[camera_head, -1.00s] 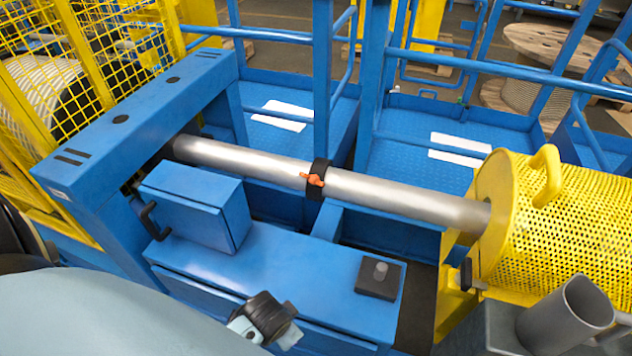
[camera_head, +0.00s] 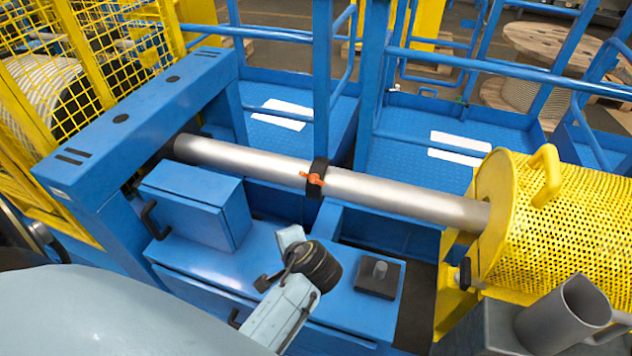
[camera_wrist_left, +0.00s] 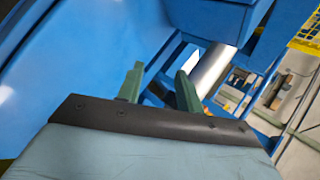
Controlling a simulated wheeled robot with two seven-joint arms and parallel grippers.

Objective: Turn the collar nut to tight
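A black collar (camera_head: 318,186) with an orange winged nut (camera_head: 313,179) sits around the middle of a silver shaft (camera_head: 400,195). I take it for the collar nut; its exact angle is too small to read. My left arm comes in from the lower left, and its black wrist joint (camera_head: 318,265) is in front of and below the collar, apart from it. Its fingers are not clear in the head view. In the left wrist view, my left gripper (camera_wrist_left: 160,82) has two green fingers apart with nothing between them. The silver shaft (camera_wrist_left: 208,72) shows beyond the right finger. My right gripper is not in view.
A blue box (camera_head: 195,205) with a black handle stands left of my arm. A black block with a grey peg (camera_head: 378,278) lies on the blue deck. A yellow mesh guard (camera_head: 560,225) covers the shaft's right end. A grey cup (camera_head: 563,318) stands lower right. Blue rails rise behind.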

